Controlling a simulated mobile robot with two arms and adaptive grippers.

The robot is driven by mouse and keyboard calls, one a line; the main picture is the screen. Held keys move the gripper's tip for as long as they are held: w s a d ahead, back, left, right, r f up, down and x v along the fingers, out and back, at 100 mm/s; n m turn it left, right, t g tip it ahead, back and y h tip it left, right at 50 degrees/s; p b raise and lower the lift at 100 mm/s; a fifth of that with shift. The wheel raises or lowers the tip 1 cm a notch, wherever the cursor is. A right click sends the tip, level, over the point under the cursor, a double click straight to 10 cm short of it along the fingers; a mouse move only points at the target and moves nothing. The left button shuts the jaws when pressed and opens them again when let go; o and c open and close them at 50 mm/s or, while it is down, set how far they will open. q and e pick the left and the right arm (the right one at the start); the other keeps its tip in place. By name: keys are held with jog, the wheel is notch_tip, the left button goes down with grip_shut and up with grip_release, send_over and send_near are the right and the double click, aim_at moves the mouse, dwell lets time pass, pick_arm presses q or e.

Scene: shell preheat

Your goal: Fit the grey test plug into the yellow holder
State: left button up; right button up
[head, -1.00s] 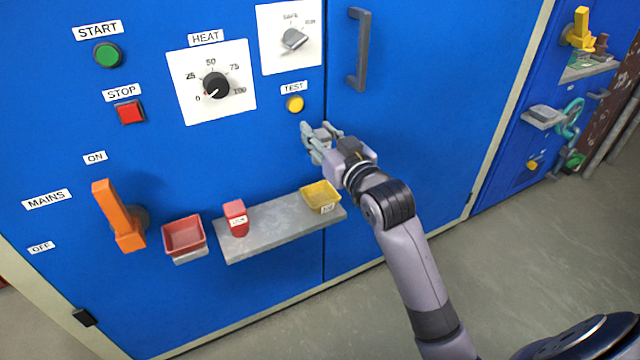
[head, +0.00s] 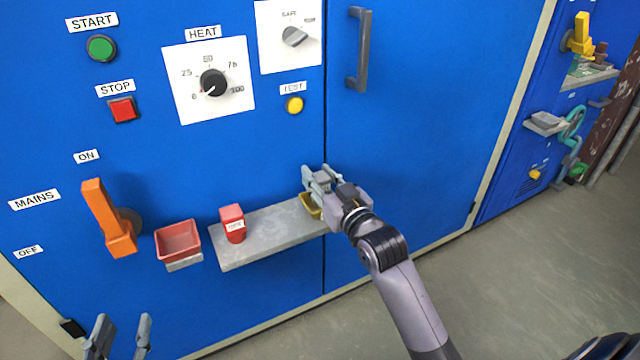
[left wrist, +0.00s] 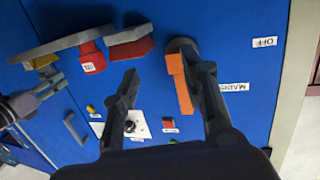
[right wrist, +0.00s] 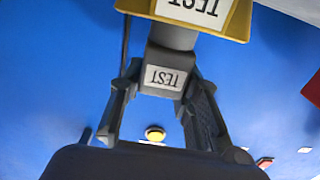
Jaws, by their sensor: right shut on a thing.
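The grey test plug (right wrist: 168,78), with a TEST label, is between the fingers of my right gripper (right wrist: 160,92), which is shut on it. In the head view my right gripper (head: 320,180) is at the right end of the grey shelf, just above the yellow holder (head: 311,207), and hides part of it. In the right wrist view the holder (right wrist: 241,22) meets the plug's far end; I cannot tell whether that end is inside it. My left gripper (head: 118,335) is open and empty at the lower left; it also shows in the left wrist view (left wrist: 168,75).
The grey shelf (head: 265,238) carries a red labelled block (head: 232,222). A red tray (head: 178,240) and the orange MAINS handle (head: 108,215) are to its left. The yellow TEST button (head: 294,104) and a door handle (head: 360,50) are above.

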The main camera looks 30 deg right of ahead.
pick_arm(q)
jog(key=shift+w+d+r+t, duration=0.15)
jog(key=shift+r+t, duration=0.35)
jog(key=shift+r, duration=0.4)
pick_arm(e)
jog(key=shift+f, duration=0.45)
pick_arm(q)
jog(key=shift+r, duration=0.1)
pick_arm(e)
jog(key=shift+f, duration=0.35)
jog(key=o, duration=1.2)
jog(key=shift+c, duration=0.2)
